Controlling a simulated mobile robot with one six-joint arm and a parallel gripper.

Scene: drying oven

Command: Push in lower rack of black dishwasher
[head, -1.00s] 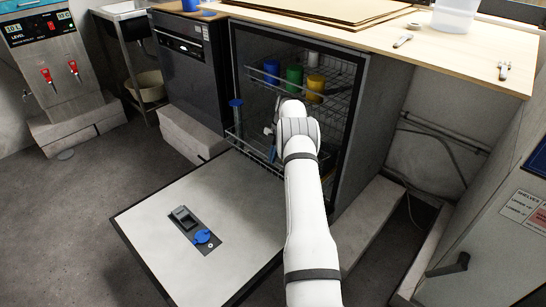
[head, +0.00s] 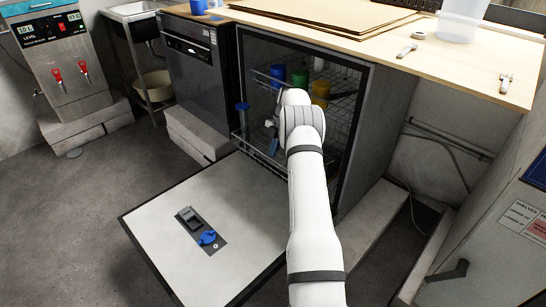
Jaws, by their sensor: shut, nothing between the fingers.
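The black dishwasher (head: 384,120) stands under the wooden counter with its door (head: 172,222) folded down flat. The lower rack (head: 250,148) is partly outside the opening, its front wire edge over the inner end of the door. My arm reaches into the opening above this rack and hides much of it. Only a small part of my gripper (head: 271,125) shows left of the wrist, by the rack. It is shut and empty; its fingertips and any contact with the rack are hidden. The upper rack (head: 345,84) is inside and holds blue, green and yellow cups.
A small blue item (head: 242,107) stands at the rack's left end. A second dark appliance (head: 190,85) is shut to the left. Cardboard (head: 330,16) and small tools lie on the counter (head: 455,60). A white cabinet (head: 500,245) stands at right. The floor left of the door is clear.

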